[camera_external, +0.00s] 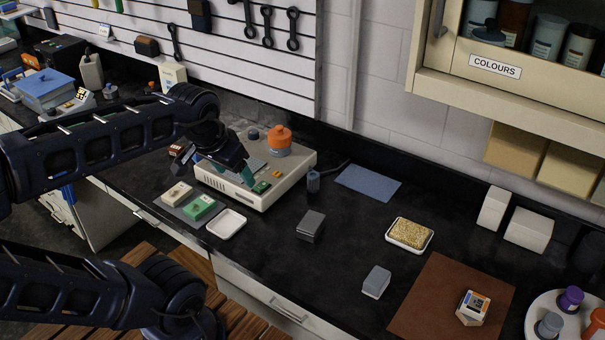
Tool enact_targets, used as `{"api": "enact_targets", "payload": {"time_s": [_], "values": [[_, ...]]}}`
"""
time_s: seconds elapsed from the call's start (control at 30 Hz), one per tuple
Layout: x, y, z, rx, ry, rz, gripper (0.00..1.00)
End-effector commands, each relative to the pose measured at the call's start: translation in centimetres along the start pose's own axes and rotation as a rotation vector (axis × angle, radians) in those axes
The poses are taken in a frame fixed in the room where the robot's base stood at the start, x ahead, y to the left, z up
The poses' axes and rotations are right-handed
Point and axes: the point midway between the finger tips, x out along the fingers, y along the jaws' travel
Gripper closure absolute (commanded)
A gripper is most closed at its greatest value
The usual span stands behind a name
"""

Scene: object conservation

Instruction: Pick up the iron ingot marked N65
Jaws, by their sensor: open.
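Two plain block-shaped pieces lie on the black counter: a dark grey block (311,225) near the middle and a lighter grey block (376,281) nearer the front right. Either could be the iron ingot; no N65 mark is legible on them. My gripper (222,171) is open and points down over the beige machine, left of both blocks and well apart from them. Nothing shows between its fingers, though the hand partly hides that space.
The beige machine (285,182) carries an orange knob. A white dish (227,224), blue mat (368,183), tray with a grainy slab (410,233), brown mat (440,300) and round white tray (540,318) stand around. Counter between the blocks is clear. A cabinet (540,80) overhangs at right.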

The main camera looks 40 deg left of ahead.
Motion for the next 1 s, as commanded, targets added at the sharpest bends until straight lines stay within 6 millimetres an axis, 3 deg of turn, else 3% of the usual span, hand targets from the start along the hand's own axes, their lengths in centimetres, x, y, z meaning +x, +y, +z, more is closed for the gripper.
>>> {"api": "enact_targets", "payload": {"time_s": [0.3,0.43,0.67,1.0], "values": [[0.0,-0.1,-0.1,-0.004,-0.001,0.000,0.38],[-0.1,-0.5,-1.3,-0.041,-0.016,-0.003,0.38],[-0.1,-2.8,-6.3,-0.201,-0.079,-0.009,0.38],[1.4,-8.5,-13.9,-0.468,-0.174,-0.019,0.38]]}}
